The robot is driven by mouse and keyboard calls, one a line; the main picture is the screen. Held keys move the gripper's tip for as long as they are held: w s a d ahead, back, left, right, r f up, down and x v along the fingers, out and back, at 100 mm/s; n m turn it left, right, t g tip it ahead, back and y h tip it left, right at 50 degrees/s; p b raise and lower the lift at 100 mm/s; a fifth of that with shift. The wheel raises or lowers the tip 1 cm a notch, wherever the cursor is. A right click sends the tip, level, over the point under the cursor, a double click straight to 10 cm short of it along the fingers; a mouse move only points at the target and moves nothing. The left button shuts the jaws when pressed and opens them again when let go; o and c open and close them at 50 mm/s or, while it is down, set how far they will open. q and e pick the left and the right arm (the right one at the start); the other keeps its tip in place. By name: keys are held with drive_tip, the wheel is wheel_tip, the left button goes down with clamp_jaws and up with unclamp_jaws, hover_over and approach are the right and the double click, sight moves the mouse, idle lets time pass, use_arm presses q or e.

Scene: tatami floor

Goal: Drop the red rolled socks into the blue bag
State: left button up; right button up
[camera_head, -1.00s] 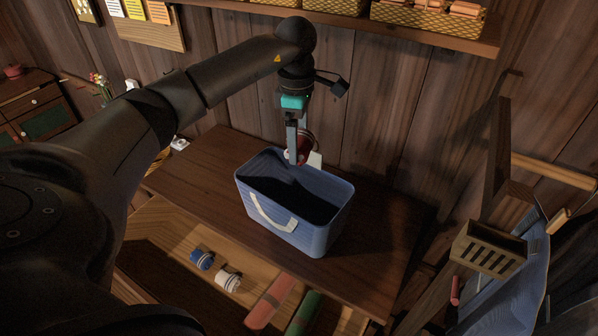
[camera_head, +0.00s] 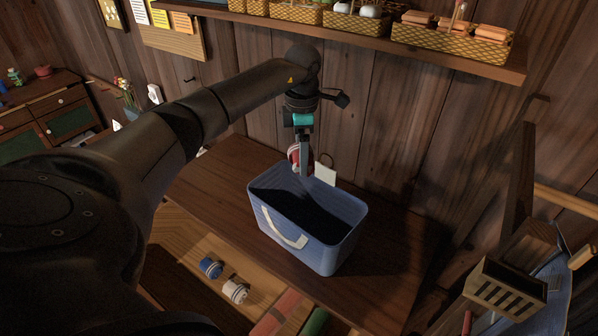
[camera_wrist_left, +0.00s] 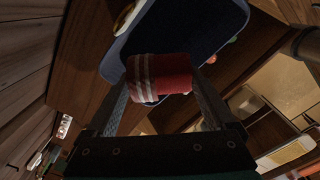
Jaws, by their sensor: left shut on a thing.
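The red rolled socks (camera_wrist_left: 165,75) with white stripes are between the fingers of my left gripper (camera_wrist_left: 162,92), which is shut on them. In the head view the socks (camera_head: 294,156) show beside the fingers of my left gripper (camera_head: 302,160), above the back rim of the blue bag. The blue bag (camera_head: 290,236) stands upright and open on the wooden table, with a pale handle on its front. Its dark inside is mostly in shadow. In the left wrist view the bag (camera_wrist_left: 207,22) lies beyond the socks. My right gripper is not in view.
An open drawer (camera_head: 185,250) below the tabletop (camera_head: 225,180) holds blue rolled socks (camera_head: 210,267), white rolled socks (camera_head: 235,291) and red and green rolls. A wall shelf (camera_head: 350,30) with baskets runs above. A slotted wooden box (camera_head: 505,287) is at right.

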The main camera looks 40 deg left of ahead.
use_arm(q)
drive_tip(key=shift+f, duration=0.55)
drive_tip(key=o, duration=0.9)
drive_tip(key=shift+o, duration=0.6)
drive_tip(key=shift+r, duration=0.15)
wheel_tip(320, 180, up, 2)
drive_tip(key=shift+r+p, duration=0.15)
drive_tip(key=shift+p, duration=0.75)
wheel_tip(320, 180, up, 5)
drive_tip(key=shift+s+a+r+p, duration=0.1)
drive_tip(key=shift+p, duration=0.55)
drive_tip(key=shift+r, duration=0.3)
